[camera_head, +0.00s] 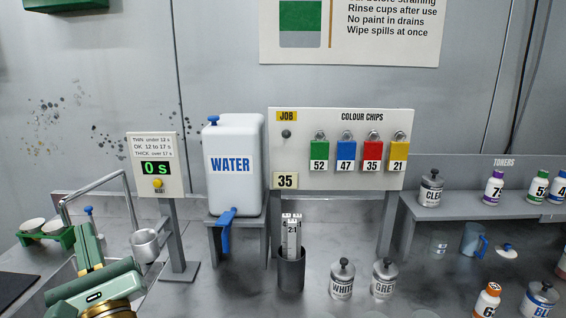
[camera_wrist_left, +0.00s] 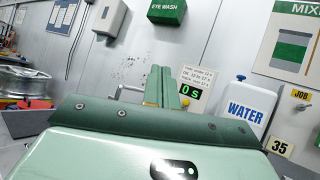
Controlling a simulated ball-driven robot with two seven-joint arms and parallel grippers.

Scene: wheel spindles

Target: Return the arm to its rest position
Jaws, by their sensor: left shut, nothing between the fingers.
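My left gripper (camera_head: 88,232) is in the lower left of the head view, raised in front of the bench. Its green fingers are together with nothing between them. In the left wrist view the closed fingers (camera_wrist_left: 162,75) point up toward the timer box. Most of my left arm is out of the head view. My right gripper is in neither view.
Near the left gripper are a bent metal tap-like pipe (camera_head: 95,184), a hanging metal cup (camera_head: 145,245) and the timer stand (camera_head: 157,170) reading 0 s. A water tank (camera_head: 233,165), chip board (camera_head: 340,140), paint tins (camera_head: 342,280) and toner shelf (camera_head: 480,210) stand rightward.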

